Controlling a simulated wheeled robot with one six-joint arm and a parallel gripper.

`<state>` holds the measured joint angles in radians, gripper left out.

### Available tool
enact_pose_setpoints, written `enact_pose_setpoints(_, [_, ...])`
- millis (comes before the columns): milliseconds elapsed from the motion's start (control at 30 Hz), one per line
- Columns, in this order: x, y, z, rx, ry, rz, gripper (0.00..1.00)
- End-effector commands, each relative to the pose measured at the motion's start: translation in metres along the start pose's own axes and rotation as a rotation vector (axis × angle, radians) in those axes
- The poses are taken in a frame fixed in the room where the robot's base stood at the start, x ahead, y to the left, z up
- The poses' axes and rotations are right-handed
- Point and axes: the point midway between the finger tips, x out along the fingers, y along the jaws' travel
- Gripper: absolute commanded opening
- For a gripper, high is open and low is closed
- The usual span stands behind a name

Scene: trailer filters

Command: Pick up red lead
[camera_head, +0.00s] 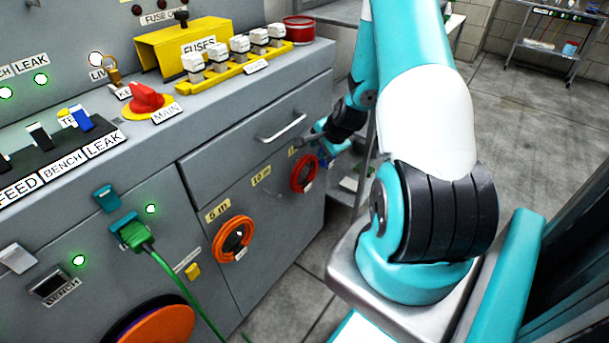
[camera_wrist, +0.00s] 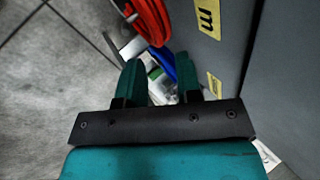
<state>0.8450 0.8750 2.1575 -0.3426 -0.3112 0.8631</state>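A coiled red lead (camera_head: 304,174) hangs on the front of the grey cabinet, toward its far end. In the wrist view a red coil (camera_wrist: 150,20) shows at the top, beyond my fingertips, beside a metal bracket. My gripper (camera_head: 318,138) is close to the cabinet front, just above and right of the red lead in the head view. In the wrist view my gripper (camera_wrist: 160,78) has its two teal fingers apart, with nothing clearly held. A blue coil or strap (camera_wrist: 163,62) shows beyond the gap; contact cannot be told.
An orange lead (camera_head: 234,240) hangs nearer on the cabinet. A green plug (camera_head: 131,234) with a green cable is in the front panel. A drawer handle (camera_head: 281,127) sticks out above. A red tub (camera_head: 299,29) stands on top. Open floor lies right of the cabinet.

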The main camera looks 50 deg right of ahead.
Motion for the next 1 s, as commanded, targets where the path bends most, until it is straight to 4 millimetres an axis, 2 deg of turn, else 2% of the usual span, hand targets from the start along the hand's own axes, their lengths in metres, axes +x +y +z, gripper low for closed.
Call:
enact_pose_setpoints(300, [0.045,0.001,0.004,-0.002,-0.001,0.002,0.32])
enact_pose_setpoints(600, [0.05,0.0,0.003,0.0,0.0,0.0,0.32])
enact_pose_setpoints(767, [0.05,0.0,0.003,-0.001,0.0,0.0,0.0])
enact_pose_setpoints(1000, [0.05,0.0,0.003,-0.001,0.0,0.0,0.0])
